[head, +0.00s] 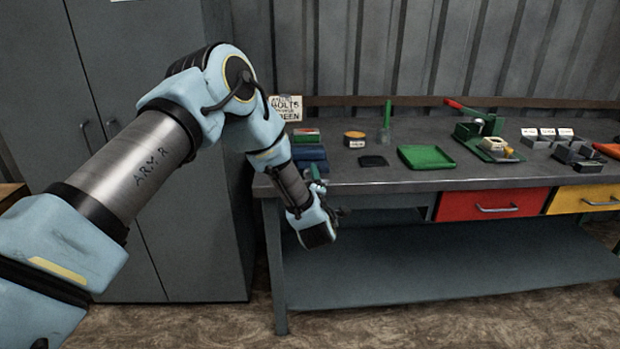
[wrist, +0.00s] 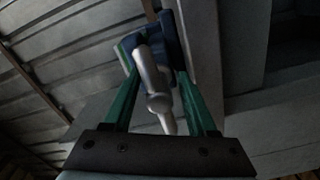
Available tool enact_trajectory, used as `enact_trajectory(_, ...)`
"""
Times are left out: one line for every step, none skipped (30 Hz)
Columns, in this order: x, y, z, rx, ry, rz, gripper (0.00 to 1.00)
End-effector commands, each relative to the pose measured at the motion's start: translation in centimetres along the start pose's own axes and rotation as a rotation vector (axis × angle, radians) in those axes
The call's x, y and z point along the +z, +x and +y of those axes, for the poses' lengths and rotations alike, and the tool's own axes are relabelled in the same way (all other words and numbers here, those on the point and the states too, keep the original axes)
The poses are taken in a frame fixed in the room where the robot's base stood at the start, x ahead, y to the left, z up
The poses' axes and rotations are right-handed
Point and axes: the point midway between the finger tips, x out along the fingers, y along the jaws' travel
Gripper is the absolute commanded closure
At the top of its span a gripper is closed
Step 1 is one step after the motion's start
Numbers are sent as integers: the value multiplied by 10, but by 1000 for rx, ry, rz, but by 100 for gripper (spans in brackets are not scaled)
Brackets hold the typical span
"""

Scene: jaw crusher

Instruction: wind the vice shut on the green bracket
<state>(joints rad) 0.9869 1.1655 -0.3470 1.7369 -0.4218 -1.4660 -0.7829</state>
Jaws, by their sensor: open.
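The blue vice (head: 310,153) stands at the left front corner of the workbench; its blue body also shows in the wrist view (wrist: 170,38). Its grey metal screw and handle (wrist: 152,80) point toward the wrist camera. My gripper (wrist: 158,78) is open, with one green finger on each side of the grey handle; I cannot tell whether they touch it.
The grey workbench (head: 400,182) holds a green tray (head: 426,157), a dark pad (head: 373,161), a round tin (head: 355,138) and a green lever press (head: 480,130). Red (head: 490,205) and yellow (head: 580,200) drawers sit below. A grey cabinet (head: 170,220) stands left.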

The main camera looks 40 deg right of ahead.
Motion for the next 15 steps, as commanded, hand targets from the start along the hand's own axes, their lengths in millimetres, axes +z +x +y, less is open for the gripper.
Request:
enact_trajectory(0,0,0,0,0,0,42)
enact_trajectory(0,0,0,0,0,0,43)
enact_trajectory(0,0,0,0,0,0,48)
enact_trajectory(0,0,0,0,0,0,51)
enact_trajectory(0,0,0,0,0,0,55)
enact_trajectory(0,0,0,0,0,0,59)
enact_trajectory(0,0,0,0,0,0,62)
enact_trajectory(0,0,0,0,0,0,66)
enact_trajectory(0,0,0,0,0,0,70)
enact_trajectory(0,0,0,0,0,0,74)
enact_trajectory(0,0,0,0,0,0,77)
enact_trajectory(0,0,0,0,0,0,82)
enact_trajectory(0,0,0,0,0,0,85)
enact_trajectory(0,0,0,0,0,0,88)
enact_trajectory(0,0,0,-1,0,0,93)
